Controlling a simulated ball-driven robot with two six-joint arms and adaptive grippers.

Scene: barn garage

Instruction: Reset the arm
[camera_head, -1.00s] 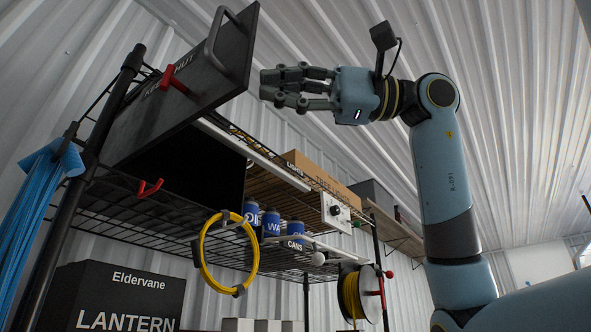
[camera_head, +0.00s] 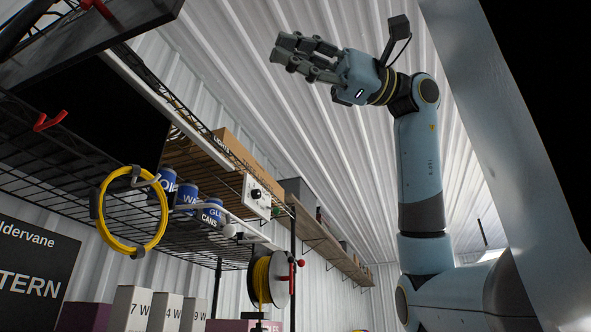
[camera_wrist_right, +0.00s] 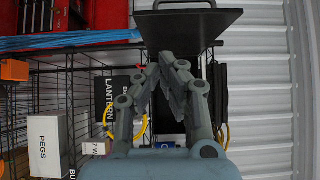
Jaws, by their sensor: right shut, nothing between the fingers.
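My right gripper (camera_head: 305,57) is raised high in the head view, up against the ribbed ceiling, with its arm upright below it. Its fingers point left and are shut with nothing between them. In the right wrist view the gripper (camera_wrist_right: 172,72) shows its fingertips together, in front of the shelf rack and a black panel (camera_wrist_right: 190,28). It touches nothing that I can see. A large pale blue-grey arm part of mine crosses the right side of the head view. My left gripper is not in view.
A wire shelf rack (camera_head: 60,190) stands at the left with a yellow hose ring (camera_head: 107,240), blue cans (camera_head: 188,197) and a cable reel (camera_head: 268,280). A black lantern box (camera_head: 30,262) and white boxes (camera_head: 130,308) sit lower. The space around the raised gripper looks clear.

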